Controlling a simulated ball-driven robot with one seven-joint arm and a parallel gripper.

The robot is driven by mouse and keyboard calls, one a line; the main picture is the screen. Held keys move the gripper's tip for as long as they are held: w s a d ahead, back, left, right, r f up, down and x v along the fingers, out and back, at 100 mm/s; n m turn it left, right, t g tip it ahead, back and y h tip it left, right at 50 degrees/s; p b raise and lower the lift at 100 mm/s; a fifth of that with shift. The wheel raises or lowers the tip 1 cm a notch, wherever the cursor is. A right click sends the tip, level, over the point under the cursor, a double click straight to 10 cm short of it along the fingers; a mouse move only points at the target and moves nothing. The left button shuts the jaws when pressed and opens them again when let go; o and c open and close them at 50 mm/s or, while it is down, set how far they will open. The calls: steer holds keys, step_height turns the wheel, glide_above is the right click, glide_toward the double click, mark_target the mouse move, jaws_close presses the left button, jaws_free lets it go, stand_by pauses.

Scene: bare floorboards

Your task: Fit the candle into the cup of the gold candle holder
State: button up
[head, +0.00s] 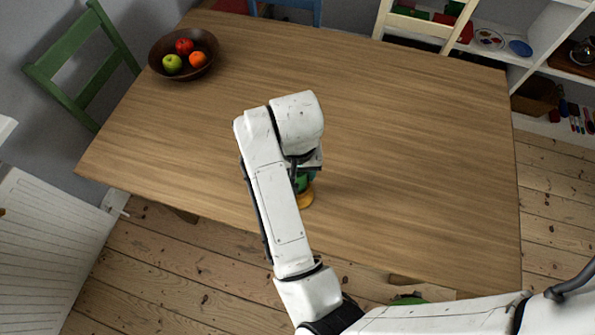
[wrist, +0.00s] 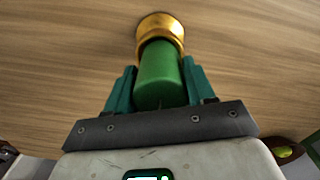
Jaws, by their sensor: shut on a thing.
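The green candle (wrist: 160,78) is between the two teal fingers of my gripper (wrist: 159,88) in the wrist view, and the gripper is shut on it. The gold candle holder (wrist: 160,25) is straight beyond the candle's far end. The candle's far end meets the holder's cup in the picture; I cannot tell how deep it sits in it. In the head view the candle (head: 301,183) and the holder (head: 306,198) show only partly, below my wrist near the table's front edge. My arm hides the rest of them.
The wooden table (head: 420,150) is clear around the holder. A brown bowl (head: 157,58) with apples and an orange stands at the far left corner. A green chair (head: 88,92) is at the left, and a cream chair (head: 416,25) and shelves (head: 552,40) are at the back.

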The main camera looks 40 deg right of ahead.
steer(key=shift+f, duration=0.45)
steer(key=shift+f, duration=0.15)
steer(key=o, duration=1.1)
step_height(320, 180, up, 11)
steer(key=shift+p, duration=1.25)
steer(key=shift+r, duration=0.7)
steer(key=shift+d, duration=0.1)
